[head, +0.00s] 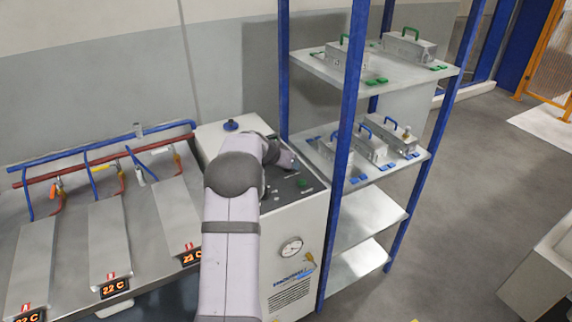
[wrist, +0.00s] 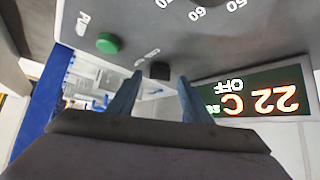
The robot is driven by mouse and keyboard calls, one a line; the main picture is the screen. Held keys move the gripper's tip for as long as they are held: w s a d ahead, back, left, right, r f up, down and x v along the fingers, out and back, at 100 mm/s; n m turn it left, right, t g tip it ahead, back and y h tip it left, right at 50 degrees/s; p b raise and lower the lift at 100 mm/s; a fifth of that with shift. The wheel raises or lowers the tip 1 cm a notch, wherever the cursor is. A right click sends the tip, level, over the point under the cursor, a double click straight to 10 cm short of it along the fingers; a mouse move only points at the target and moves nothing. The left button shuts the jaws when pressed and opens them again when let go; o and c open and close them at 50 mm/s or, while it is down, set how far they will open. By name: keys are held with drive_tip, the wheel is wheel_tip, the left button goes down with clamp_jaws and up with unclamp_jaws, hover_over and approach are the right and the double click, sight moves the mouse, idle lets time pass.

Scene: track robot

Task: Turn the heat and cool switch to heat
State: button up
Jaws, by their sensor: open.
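The white machine (head: 309,232) stands in the middle of the head view, with a grey control panel on top. In the wrist view the panel appears upside down. A small black knob (wrist: 160,70) sits on it beside small lettering too blurred to read; it looks like the switch. My gripper (wrist: 157,82) is open, its two blue-grey fingers pointing at the panel with the knob between their tips in the picture. I cannot tell whether they touch it.
A green button (wrist: 107,43) lies left of the knob in the wrist view, and a lit display (wrist: 262,100) reading 22 C and OFF lies right. A blue-posted shelf (head: 343,150) with metal boxes stands close on the right. A bench (head: 108,240) with pipes is at left.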

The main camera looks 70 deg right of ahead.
drive_tip(key=shift+b+v, duration=1.2)
drive_tip(key=shift+v, duration=2.1)
